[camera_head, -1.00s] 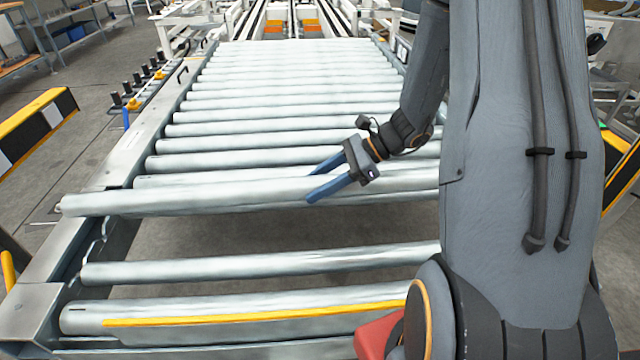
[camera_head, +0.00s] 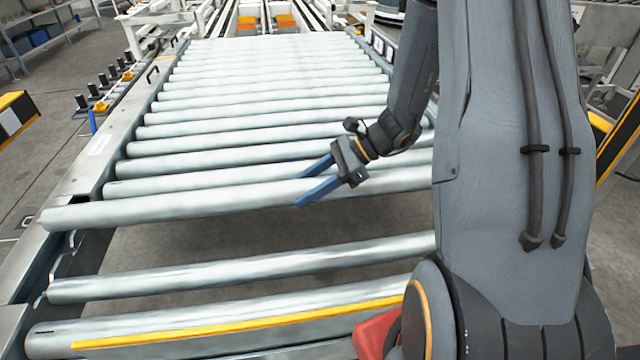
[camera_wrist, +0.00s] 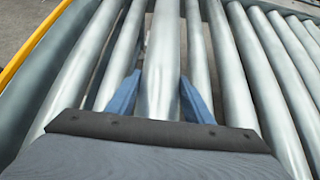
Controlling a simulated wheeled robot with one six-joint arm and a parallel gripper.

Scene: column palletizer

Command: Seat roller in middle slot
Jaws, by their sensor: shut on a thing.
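A long silver roller (camera_head: 180,207) is held crosswise by my gripper (camera_head: 302,184), whose two blue fingers are shut on it. In the wrist view the same roller (camera_wrist: 162,60) runs between the blue fingers of my gripper (camera_wrist: 158,98). The roller's left end lies over the left side rail (camera_head: 95,165), beside the gap in the row of rollers. It looks raised above its neighbours and slightly tilted, left end lower in the picture. Its right end is hidden behind my arm. The slots under it cannot be made out clearly.
Seated rollers (camera_head: 250,120) fill the conveyor behind the held one. A row of black posts (camera_head: 100,105) stands left of the rail.

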